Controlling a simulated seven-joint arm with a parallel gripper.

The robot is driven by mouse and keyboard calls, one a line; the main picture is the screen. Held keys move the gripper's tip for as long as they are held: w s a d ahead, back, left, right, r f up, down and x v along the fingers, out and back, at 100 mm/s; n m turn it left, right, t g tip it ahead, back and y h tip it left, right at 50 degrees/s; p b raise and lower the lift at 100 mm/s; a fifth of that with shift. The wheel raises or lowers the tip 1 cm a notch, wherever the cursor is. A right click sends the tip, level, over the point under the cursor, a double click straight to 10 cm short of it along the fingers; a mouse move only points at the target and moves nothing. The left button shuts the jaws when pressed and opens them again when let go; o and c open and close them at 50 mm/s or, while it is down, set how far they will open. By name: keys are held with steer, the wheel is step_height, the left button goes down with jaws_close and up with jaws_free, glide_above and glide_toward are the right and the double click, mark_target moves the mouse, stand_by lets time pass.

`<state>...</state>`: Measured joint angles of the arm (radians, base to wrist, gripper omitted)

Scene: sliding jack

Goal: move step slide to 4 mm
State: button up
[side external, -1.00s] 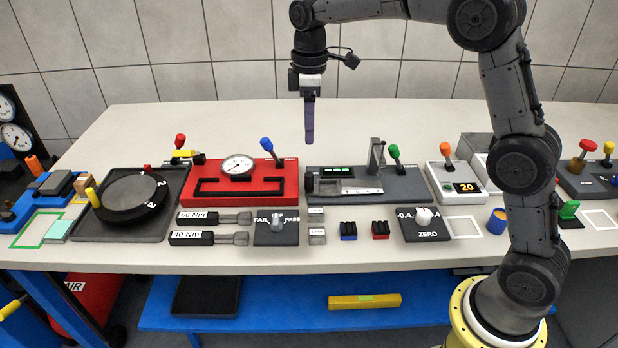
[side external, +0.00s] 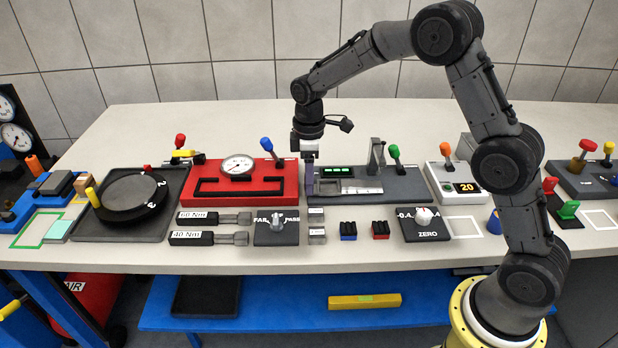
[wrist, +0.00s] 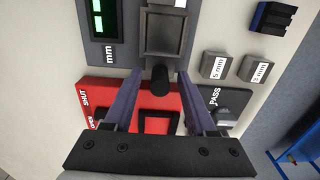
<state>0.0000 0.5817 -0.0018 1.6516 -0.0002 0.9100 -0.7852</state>
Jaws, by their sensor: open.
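The step slide station (side external: 408,188) is a dark grey plate with a green readout (side external: 338,171) too small to read. A light grey metal slide (side external: 362,187) lies along its front. In the wrist view the slide's square grey end block (wrist: 166,33) has a short black knob (wrist: 160,82) sticking out toward me. My gripper (side external: 309,190) is down at the station's left end. The wrist view shows its purple fingers (wrist: 159,84) open, one on each side of the knob, with gaps visible. The readout (wrist: 102,22) marked mm is cut off at the top edge.
The red gauge station (side external: 290,186) is close on the left. An upright grey post (side external: 376,157) and green-topped lever (side external: 394,152) rise at the back right.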

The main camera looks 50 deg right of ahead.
steer(key=shift+f, duration=0.2)
steer(key=shift+c, duration=0.2)
jaws_close()
steer(key=shift+r, duration=0.1)
stand_by(1.1)
